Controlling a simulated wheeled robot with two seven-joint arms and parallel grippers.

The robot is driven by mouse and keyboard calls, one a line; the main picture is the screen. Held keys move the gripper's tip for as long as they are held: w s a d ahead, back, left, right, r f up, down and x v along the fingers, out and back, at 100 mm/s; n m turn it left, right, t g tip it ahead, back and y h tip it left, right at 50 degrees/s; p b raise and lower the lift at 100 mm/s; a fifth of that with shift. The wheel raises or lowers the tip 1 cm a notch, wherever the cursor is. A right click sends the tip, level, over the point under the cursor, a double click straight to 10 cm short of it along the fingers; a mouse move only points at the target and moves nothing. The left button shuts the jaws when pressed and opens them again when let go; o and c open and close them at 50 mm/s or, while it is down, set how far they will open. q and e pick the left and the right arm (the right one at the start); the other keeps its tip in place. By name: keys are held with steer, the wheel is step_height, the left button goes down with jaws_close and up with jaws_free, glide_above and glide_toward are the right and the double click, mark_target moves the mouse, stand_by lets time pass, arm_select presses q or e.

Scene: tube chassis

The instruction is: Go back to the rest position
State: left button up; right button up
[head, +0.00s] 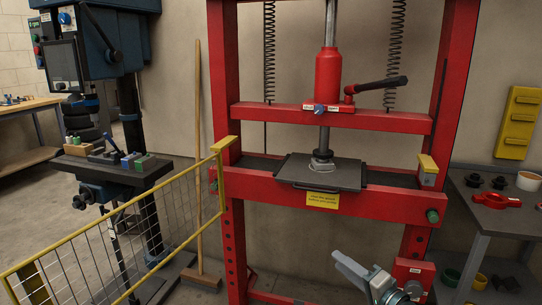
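My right gripper (364,274) is grey and shows at the bottom of the head view, right of centre, low in front of the red press frame. Its light grey finger part points up and to the left. I cannot tell whether the jaws are apart, and I see no object in them. My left gripper and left arm are out of view.
A red press (330,188) with a dark plate (335,178) stands ahead. A yellow-railed mesh fence (110,225) crosses the lower left, before a drill press (110,172). A broom (199,150) leans behind it. A bench (500,222) with a red part (495,200) stands right.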

steer(key=s+a+f+n+g+h, duration=0.2)
steer(key=s+a+f+n+g, duration=0.15)
steer(key=s+f, duration=0.8)
steer(key=s+d+f+n+g+h, duration=0.1)
steer(key=s+f+n+g+h, duration=0.1)
steer(key=s+f, duration=0.65)
steer(key=s+d+f+n+g+h, duration=0.1)
steer(key=s+f+n+g+h, duration=0.15)
steer(key=s, duration=1.05)
steer(key=s+d+f+n+g+h, duration=0.1)
steer(key=s+f+n+g, duration=0.15)
steer(key=s+f, duration=0.6)
arm_select(q)
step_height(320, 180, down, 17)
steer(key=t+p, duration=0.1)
steer(key=p, duration=1.1)
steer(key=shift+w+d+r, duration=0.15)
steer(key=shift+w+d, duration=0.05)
arm_select(e)
step_height(320, 180, down, 15)
steer(key=s+t, duration=0.1)
steer(key=shift+a, duration=0.35)
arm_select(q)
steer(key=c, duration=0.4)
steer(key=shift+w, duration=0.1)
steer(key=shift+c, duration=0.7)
